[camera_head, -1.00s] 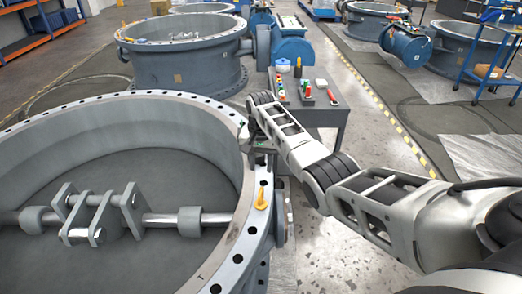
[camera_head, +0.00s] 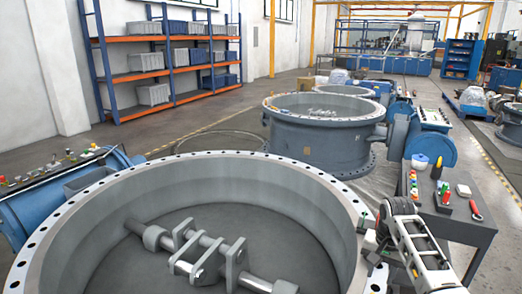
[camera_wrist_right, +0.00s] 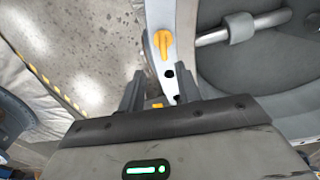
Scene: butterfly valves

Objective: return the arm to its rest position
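My right gripper (camera_head: 372,246) is at the right rim of the large grey valve body (camera_head: 90,215) in the head view. In the right wrist view my right gripper (camera_wrist_right: 160,88) has its two dark fingers apart, with the valve's flange and bolt holes showing between and beyond them. A yellow-orange pin (camera_wrist_right: 162,45) stands on that flange, just beyond the fingertips and not between them. The fingers hold nothing that I can see. My left gripper is not in view.
Another valve body (camera_head: 320,145) stands behind. Blue and orange shelving (camera_head: 165,60) with grey bins lines the back left wall. Open floor shows between the shelving and the valves.

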